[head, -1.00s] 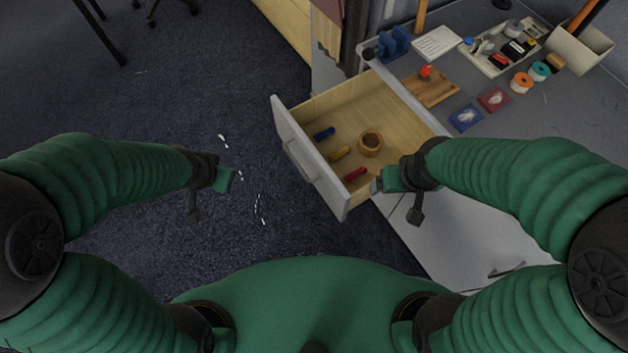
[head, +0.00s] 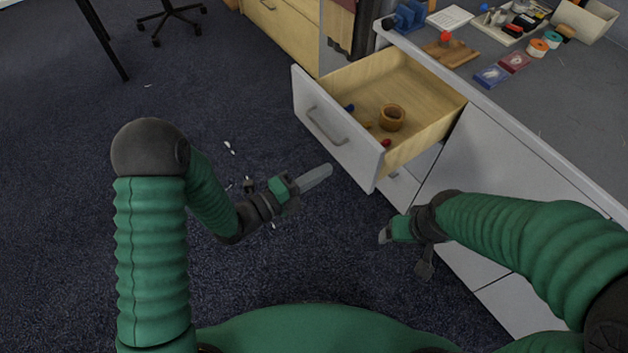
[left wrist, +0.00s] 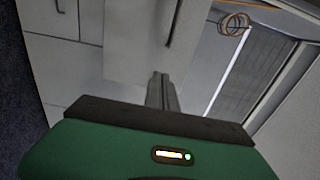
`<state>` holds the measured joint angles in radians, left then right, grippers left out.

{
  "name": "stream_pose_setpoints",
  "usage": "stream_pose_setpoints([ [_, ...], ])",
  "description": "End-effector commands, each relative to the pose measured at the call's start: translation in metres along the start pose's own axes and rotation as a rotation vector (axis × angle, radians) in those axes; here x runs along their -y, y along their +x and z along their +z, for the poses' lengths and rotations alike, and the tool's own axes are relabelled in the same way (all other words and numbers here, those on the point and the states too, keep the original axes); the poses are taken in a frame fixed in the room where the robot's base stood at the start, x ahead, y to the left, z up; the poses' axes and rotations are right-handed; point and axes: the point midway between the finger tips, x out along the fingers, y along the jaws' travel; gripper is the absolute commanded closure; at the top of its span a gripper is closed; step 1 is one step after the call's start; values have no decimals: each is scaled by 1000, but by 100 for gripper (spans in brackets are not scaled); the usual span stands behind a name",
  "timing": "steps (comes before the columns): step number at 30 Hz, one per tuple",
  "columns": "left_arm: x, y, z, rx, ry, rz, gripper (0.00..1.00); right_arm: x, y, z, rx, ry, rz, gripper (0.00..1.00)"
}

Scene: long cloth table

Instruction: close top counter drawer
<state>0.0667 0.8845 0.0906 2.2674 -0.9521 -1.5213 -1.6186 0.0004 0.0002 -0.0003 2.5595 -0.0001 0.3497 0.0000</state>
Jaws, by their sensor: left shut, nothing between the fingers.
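The top counter drawer (head: 338,135) stands pulled out of the grey counter, with its white front and bar handle facing left. Inside it are a round wooden pot (head: 392,117) and small blue, yellow and red items, partly hidden by the front. My left gripper (head: 327,170) is shut and empty, a little below and in front of the drawer front, apart from it in the head view. Its closed fingers show in the left wrist view (left wrist: 161,90) before pale panels. My right gripper (head: 384,236) is below the drawer's near corner; its finger gap is unclear.
The counter top (head: 560,110) holds a wooden block (head: 448,52), a tray of small items (head: 508,22), spools and cards. Closed lower cabinet fronts (head: 480,200) lie under it. Dark carpet (head: 80,150) is open at left, with an office chair behind.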

Motion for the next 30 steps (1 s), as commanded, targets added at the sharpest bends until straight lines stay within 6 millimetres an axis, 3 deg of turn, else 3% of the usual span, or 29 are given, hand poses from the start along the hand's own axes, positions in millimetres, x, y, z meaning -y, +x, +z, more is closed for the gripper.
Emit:
stream_pose_setpoints([
  [6,-1,49,-1,-1,2,-1,100,0,10,3,1,-1,0,19],
  [12,-1,78,0,1,2,0,100,0,17,4,1,-1,0,19],
  [30,-1,90,0,1,1,1,100,0,19,5,1,-1,0,19],
])
